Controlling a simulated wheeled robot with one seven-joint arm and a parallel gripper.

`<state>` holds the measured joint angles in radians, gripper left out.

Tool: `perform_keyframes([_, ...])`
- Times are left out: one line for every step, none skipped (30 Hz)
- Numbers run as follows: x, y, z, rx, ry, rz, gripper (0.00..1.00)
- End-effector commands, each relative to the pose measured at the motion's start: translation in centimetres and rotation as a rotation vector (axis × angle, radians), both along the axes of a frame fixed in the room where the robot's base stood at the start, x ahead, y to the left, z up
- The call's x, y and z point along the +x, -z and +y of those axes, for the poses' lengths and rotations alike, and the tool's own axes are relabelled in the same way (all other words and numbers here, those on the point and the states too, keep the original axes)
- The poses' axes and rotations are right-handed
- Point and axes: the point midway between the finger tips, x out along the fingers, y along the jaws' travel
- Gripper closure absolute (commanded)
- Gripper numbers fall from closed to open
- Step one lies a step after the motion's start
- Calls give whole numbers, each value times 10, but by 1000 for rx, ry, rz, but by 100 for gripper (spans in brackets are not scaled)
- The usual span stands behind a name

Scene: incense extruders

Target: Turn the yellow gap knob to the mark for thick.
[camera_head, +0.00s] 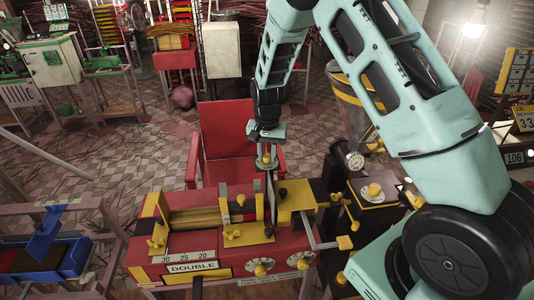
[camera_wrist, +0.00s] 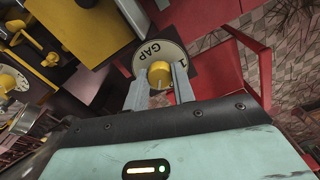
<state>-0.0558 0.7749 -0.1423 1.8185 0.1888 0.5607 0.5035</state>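The yellow gap knob (camera_wrist: 158,74) sits at the middle of a round pale dial (camera_wrist: 147,53) lettered GAP in the wrist view. A dark mark shows on the dial's right side; no word for thick is readable. My gripper (camera_wrist: 160,76) has its two grey fingers on either side of the knob, with their tips very close to it. I cannot tell whether they press on it.
A white gauge (camera_head: 356,161) and a yellow knob on a dark box (camera_head: 374,190) stand to the right. A red chair (camera_head: 228,130) is behind. A blue tray (camera_head: 40,258) lies at left.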

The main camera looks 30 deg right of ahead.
Motion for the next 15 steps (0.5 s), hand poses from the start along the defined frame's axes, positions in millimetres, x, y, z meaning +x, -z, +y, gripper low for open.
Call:
perform_keyframes([0, 0, 0, 0, 0, 0, 97])
perform_keyframes([0, 0, 0, 0, 0, 0, 97])
perform_keyframes([0, 0, 0, 0, 0, 0, 97])
perform_keyframes([0, 0, 0, 0, 0, 0, 97])
perform_keyframes([0, 0, 0, 0, -1, 0, 97])
perform_keyframes([0, 0, 0, 0, -3, 0, 97])
perform_keyframes([0, 0, 0, 0, -6, 0, 97])
perform_keyframes([0, 0, 0, 0, -10, 0, 97])
perform_keyframes([0, 0, 0, 0, -18, 0, 97])
perform_keyframes([0, 0, 0, 0, -26, 0, 97])
perform_keyframes([0, 0, 0, 0, -34, 0, 97])
perform_keyframes([0, 0, 0, 1, -49, 0, 97])
perform_keyframes([0, 0, 0, 1, -63, 0, 97])
perform_keyframes([0, 1, 0, 1, -78, 1, 97])
perform_keyframes([0, 1, 0, 0, -101, 0, 97])
